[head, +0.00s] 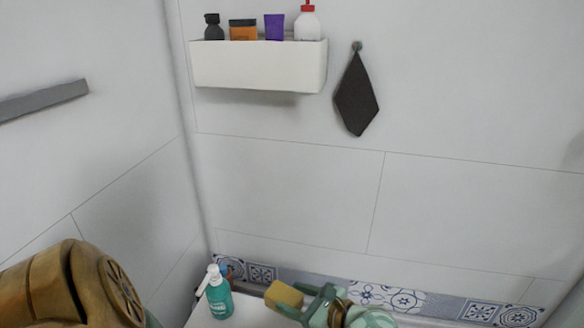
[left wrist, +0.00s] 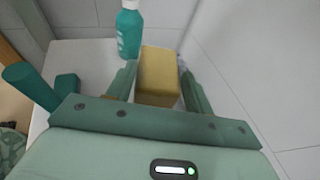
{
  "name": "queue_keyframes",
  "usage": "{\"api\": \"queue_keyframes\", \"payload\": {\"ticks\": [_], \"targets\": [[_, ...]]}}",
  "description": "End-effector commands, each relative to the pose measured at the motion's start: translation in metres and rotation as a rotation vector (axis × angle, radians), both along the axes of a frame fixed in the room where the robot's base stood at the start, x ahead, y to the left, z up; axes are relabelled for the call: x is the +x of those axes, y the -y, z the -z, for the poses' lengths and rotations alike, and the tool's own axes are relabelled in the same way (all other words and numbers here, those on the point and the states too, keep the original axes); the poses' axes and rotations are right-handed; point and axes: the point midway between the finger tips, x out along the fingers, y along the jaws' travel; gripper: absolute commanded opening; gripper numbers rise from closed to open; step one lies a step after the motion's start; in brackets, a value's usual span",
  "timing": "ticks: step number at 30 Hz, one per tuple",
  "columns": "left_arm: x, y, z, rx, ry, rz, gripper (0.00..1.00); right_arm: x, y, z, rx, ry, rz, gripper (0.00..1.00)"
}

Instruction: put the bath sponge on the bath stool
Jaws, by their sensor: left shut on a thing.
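The bath sponge is a yellow block (head: 284,295) at the bottom middle of the head view. My left gripper (head: 305,299) is shut on it. In the left wrist view the sponge (left wrist: 158,72) sits between the two green fingers of the left gripper (left wrist: 158,80). A white flat surface (left wrist: 85,58) lies below and beyond it, and also shows at the bottom of the head view (head: 246,313). I cannot tell whether this surface is the bath stool, or whether the sponge touches it. My right gripper is not in view.
A teal pump bottle (head: 218,296) stands left of the sponge, close beyond it in the wrist view (left wrist: 129,30). A white wall shelf (head: 258,66) holds several toiletries. A dark cloth (head: 356,95) hangs beside it. Tiled walls close the corner.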

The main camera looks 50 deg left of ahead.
Motion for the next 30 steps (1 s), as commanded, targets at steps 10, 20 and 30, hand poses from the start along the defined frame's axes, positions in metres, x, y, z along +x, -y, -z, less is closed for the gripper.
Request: {"api": "queue_keyframes", "payload": {"ticks": [10, 20, 30], "targets": [[0.0, 0.0, -0.023, 0.0, -0.001, 0.0, 0.29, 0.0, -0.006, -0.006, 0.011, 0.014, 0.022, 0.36], [0.001, 0.0, -0.059, 0.0, 0.032, 0.0, 0.29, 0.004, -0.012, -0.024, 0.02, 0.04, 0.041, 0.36], [0.002, 0.0, -0.123, 0.0, 0.086, 0.0, 0.29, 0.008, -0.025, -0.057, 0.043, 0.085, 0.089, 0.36]]}}
